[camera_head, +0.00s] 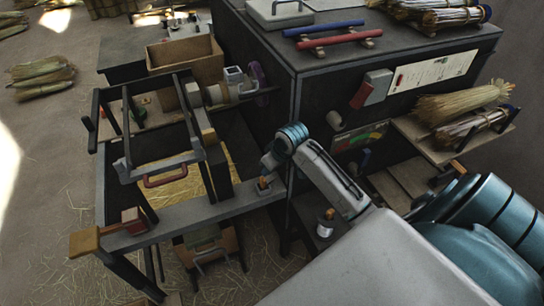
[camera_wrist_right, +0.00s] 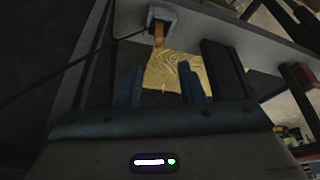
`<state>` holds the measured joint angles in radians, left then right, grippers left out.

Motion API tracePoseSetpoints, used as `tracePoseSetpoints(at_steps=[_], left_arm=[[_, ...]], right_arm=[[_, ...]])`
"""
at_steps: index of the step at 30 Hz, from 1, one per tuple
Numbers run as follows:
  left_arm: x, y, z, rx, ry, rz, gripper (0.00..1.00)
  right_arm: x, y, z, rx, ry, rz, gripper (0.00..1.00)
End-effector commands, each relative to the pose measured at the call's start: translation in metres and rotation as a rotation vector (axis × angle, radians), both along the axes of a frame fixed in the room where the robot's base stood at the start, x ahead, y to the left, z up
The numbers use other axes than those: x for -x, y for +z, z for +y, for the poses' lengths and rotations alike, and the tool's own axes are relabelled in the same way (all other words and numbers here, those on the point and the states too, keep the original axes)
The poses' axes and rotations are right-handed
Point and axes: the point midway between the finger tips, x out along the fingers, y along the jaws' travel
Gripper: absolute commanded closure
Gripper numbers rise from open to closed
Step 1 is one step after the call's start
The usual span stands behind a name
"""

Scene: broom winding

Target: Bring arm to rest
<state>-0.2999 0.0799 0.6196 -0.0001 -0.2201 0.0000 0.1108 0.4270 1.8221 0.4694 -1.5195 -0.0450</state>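My right arm reaches in from the right in the head view, over the near right corner of the winding frame's bench (camera_head: 190,211). In the right wrist view my right gripper (camera_wrist_right: 160,72) shows two fingers spread well apart with nothing between them. A grey bracket with an orange peg (camera_wrist_right: 158,32) stands on the bench beyond the fingertips; it also shows in the head view (camera_head: 263,184). A thin cord runs left from the bracket in the wrist view. My left gripper is in neither view.
A dark cabinet (camera_head: 290,110) stands behind the arm, with red and blue bars (camera_head: 335,39) on top. A side shelf (camera_head: 450,150) holds straw bundles. The frame has a raised bar with a red handle (camera_head: 172,178). Straw-strewn floor (camera_head: 50,200) is open at left.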

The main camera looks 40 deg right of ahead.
Motion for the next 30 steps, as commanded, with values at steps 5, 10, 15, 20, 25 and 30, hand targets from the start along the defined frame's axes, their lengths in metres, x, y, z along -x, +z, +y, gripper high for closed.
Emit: tracePoseSetpoints(at_steps=[5, 10, 15, 20, 25, 30], left_arm=[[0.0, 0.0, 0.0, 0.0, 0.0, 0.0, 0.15], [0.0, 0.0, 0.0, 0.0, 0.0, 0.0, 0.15], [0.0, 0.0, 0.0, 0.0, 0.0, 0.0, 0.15], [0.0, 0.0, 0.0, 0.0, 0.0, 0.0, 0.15], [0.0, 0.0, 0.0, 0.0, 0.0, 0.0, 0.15], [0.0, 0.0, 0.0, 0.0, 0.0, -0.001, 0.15]], right_arm=[[0.002, 0.004, 0.0, 0.0, 0.0, 0.0, 0.64], [0.002, 0.004, 0.0, 0.0, 0.0, 0.0, 0.64], [0.002, 0.004, 0.0, 0.0, 0.0, 0.0, 0.64], [0.004, 0.003, 0.002, 0.001, 0.001, 0.002, 0.64], [0.041, -0.013, 0.024, 0.013, 0.013, 0.017, 0.64], [0.121, -0.028, 0.062, 0.041, 0.014, 0.038, 0.64]])
